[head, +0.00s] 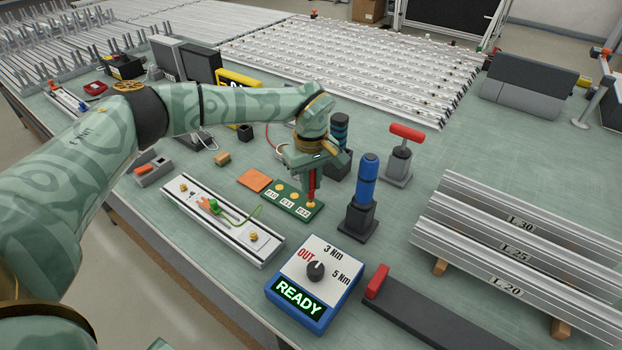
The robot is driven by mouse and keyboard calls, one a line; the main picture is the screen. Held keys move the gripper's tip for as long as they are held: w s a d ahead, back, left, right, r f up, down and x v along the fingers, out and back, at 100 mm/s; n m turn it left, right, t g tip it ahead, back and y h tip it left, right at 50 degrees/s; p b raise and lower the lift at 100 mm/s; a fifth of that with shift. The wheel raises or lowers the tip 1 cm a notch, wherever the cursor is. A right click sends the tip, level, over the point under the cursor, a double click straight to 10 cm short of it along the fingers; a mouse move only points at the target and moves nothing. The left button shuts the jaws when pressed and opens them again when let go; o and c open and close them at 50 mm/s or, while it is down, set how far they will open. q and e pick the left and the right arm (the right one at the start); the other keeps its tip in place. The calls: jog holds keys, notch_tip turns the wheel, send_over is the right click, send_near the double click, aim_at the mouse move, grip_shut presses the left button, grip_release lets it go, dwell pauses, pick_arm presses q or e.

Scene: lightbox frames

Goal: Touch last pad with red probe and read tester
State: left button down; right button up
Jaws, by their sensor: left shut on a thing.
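My left gripper (314,163) is shut on the red probe (312,184), which points down, upright. Its tip is at the rightmost gold pad (311,204) of the green board (283,204); I cannot tell whether it touches. The board has a row of gold pads with labels beneath. A yellow-framed device (238,78), perhaps the tester, stands behind my arm; its dark face is mostly hidden and its reading is not legible. My right gripper is not in view.
An orange square (254,180) lies beside the board. A metal rail (222,222) with a green clip is in front. A blue box (314,284) shows READY. A blue-handled tool (366,182) stands close right. Labelled aluminium profiles (520,243) lie at right.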

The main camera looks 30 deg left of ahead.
pick_arm(q)
jog(key=shift+p, duration=0.3)
dwell(0.4)
jog(key=shift+f, duration=0.6)
dwell(0.7)
dwell(1.0)
jog(key=shift+s+f, duration=0.1)
jog(key=shift+s, duration=0.05)
dwell(0.9)
notch_tip(320, 180, up, 6)
jog(key=p, duration=0.5)
jog(key=shift+r, duration=0.2)
jog(key=shift+f, duration=0.1)
